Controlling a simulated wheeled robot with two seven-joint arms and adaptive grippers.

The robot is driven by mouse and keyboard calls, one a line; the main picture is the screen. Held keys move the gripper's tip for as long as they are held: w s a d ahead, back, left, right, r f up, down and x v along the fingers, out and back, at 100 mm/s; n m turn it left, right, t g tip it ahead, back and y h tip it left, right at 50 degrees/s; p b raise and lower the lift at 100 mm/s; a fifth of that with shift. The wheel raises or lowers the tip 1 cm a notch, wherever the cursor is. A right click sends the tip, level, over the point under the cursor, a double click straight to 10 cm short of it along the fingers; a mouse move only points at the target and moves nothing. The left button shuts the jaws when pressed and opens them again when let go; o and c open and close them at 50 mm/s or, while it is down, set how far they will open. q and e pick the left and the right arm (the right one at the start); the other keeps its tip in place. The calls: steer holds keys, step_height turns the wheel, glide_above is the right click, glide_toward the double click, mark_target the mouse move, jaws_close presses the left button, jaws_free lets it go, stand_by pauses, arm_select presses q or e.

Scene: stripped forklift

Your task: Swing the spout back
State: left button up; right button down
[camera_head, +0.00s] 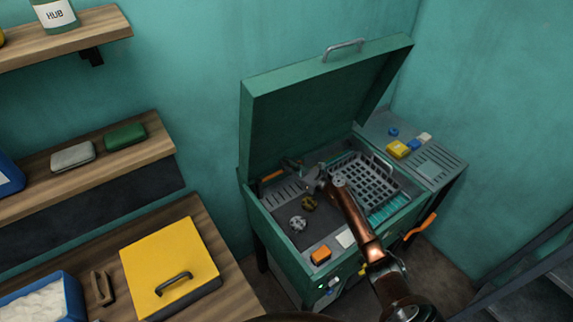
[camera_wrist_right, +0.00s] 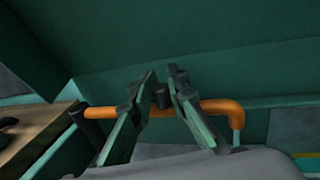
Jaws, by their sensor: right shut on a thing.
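The spout (camera_wrist_right: 222,106) is an orange tube across the back of the washer basin, in front of the raised green lid. Its right end bends down; a black part shows at its left end. In the head view a short orange piece of it (camera_head: 271,177) shows at the back left of the basin. My right gripper (camera_wrist_right: 162,84) has its fingers on either side of a small dark knob (camera_wrist_right: 161,97) on the tube, closed on it. In the head view my right gripper (camera_head: 309,179) reaches over the basin from the lower right. My left gripper is not in view.
The green washer lid (camera_head: 300,115) stands open behind the basin. A grey basket (camera_head: 362,181) sits at the right inside, with small parts at the front. A side shelf (camera_head: 440,165) is on the right. A yellow box (camera_head: 165,255) stands on the wooden bench at left.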

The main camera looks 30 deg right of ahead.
steer(key=c, duration=2)
jaws_free()
steer(key=shift+d, duration=0.3)
steer(key=shift+o, duration=0.8)
steer(key=shift+a, duration=0.15)
steer(key=v, duration=1.2)
steer(key=shift+r, duration=0.1)
